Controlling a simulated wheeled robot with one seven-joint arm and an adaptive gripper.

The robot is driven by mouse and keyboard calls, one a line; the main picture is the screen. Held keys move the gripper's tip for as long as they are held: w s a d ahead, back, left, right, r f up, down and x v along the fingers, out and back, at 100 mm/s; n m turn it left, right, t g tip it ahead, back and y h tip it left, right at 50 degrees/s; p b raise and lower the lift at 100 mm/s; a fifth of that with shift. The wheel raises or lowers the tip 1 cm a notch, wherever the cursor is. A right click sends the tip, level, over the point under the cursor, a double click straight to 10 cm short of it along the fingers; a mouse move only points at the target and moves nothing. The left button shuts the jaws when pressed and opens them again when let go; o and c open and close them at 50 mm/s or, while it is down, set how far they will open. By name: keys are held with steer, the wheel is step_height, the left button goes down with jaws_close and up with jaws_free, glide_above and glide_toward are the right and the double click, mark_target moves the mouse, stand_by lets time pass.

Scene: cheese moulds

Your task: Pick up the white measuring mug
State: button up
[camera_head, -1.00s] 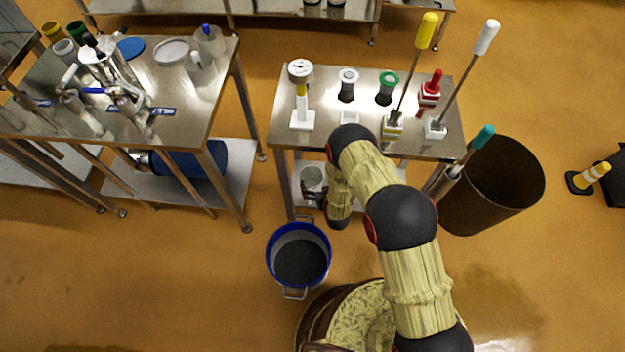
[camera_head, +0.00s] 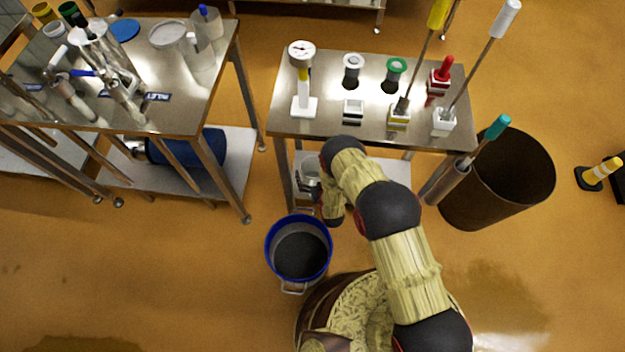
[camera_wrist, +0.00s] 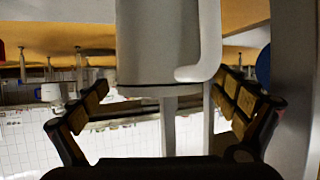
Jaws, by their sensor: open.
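The white measuring mug (camera_head: 309,171) stands on the lower shelf of the middle steel table, near its left front leg, partly hidden by my gripper. In the wrist view the mug (camera_wrist: 157,45) looks pale grey and fills the upper middle, with its handle on the right. My gripper (camera_wrist: 162,86) is open, with one finger low to each side of the mug. I see gaps between the mug and both fingers. In the head view my gripper (camera_head: 316,190) is at the shelf's front left, close to the mug; its fingers are small and dark there.
The steel tabletop (camera_head: 330,122) above the shelf carries a gauge, small moulds and brushes. A table leg (camera_wrist: 296,90) stands close on the right in the wrist view. A blue-rimmed bucket (camera_head: 299,218) is on the floor just below my gripper. A brown bin (camera_head: 520,190) stands right.

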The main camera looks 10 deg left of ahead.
steer(key=shift+w+a+f, duration=0.1)
steer(key=shift+w, duration=0.2)
steer(key=shift+c, duration=0.8)
steer(key=c, duration=1.5)
steer(key=shift+c, duration=0.2)
